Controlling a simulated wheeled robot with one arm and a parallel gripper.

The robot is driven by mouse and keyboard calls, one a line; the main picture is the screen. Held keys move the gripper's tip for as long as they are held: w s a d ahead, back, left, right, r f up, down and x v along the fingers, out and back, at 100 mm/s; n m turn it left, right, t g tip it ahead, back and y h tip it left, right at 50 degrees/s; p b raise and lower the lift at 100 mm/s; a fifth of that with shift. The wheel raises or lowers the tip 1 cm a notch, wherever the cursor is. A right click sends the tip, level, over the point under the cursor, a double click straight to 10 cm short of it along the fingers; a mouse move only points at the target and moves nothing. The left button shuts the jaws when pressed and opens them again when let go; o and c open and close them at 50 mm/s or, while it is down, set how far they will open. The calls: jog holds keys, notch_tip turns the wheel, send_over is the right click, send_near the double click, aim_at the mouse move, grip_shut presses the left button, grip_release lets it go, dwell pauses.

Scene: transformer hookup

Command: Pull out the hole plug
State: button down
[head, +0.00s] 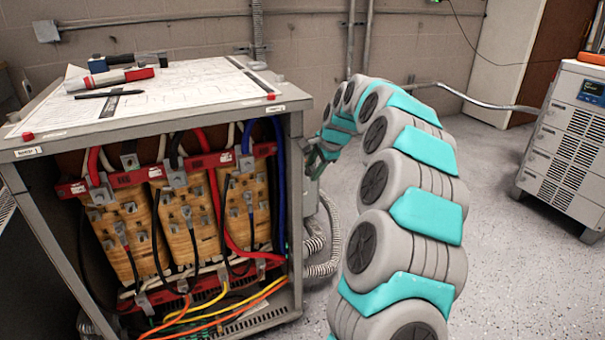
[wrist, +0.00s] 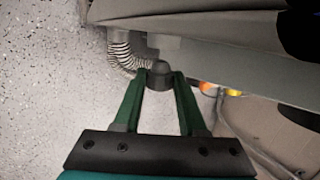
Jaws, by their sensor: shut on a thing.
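The hole plug (wrist: 159,76) is a dark, rounded piece in the wrist view, between the two green fingertips of my gripper (wrist: 160,82). The fingers are shut on it from both sides. It sits close to the grey box on the cabinet's side; I cannot tell whether it is still seated in its hole. In the head view my gripper (head: 316,160) reaches the right side of the transformer cabinet (head: 297,200), and the plug is hidden there.
Ribbed grey conduit (head: 331,240) hangs below the box, close to my gripper. Papers, a pen and tools such as a flashlight (head: 110,78) lie on the cabinet top. A grey wheeled unit (head: 560,150) stands at the right. The floor (head: 500,240) between is clear.

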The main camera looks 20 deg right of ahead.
jog(key=shift+d, duration=0.1)
jog(key=shift+d+p, duration=0.4)
jog(key=shift+d, duration=2.05)
